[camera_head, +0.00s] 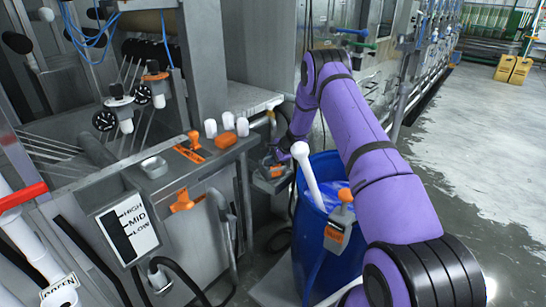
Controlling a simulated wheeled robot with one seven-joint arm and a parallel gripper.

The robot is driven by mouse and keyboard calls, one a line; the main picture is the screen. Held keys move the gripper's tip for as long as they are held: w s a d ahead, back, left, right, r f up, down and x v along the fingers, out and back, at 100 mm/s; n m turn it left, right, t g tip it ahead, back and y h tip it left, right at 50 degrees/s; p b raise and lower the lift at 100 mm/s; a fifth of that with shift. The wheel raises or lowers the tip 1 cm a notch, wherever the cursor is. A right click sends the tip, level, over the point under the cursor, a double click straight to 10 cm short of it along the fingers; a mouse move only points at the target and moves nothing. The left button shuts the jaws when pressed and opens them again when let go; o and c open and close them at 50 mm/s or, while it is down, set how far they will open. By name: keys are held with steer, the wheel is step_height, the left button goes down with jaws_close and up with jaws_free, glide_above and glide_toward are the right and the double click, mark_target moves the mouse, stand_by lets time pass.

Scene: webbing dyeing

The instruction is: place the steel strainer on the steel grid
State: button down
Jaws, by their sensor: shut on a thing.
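My purple arm reaches from the lower right, bends at the top middle and comes down to my gripper (276,163) beside the end of the steel counter. The gripper is small and partly hidden by the arm. It is shut on a small grey thing, which I take to be the steel strainer (271,184); its shape is unclear. I cannot clearly pick out a steel grid. A small open steel container (153,167) stands on the counter, well left of the gripper.
The counter also bears orange tools (190,150) and white and orange cylinders (228,121). A blue barrel (320,255) with a white-handled tool (305,170) stands below my arm. A label panel (127,227) is at the front left. Wet floor (480,125) lies open at right.

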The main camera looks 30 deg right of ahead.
mark_target(272, 165)
steer(key=shift+w+d, duration=0.3)
steer(key=shift+w, duration=0.15)
steer(key=w+d, duration=0.1)
steer(key=w+d+f, duration=0.1)
steer(key=shift+w, duration=0.35)
steer(key=shift+f, duration=0.2)
steer(key=shift+f, duration=0.1)
steer(key=c, duration=1.2)
jaws_free()
steer(key=shift+o, duration=0.2)
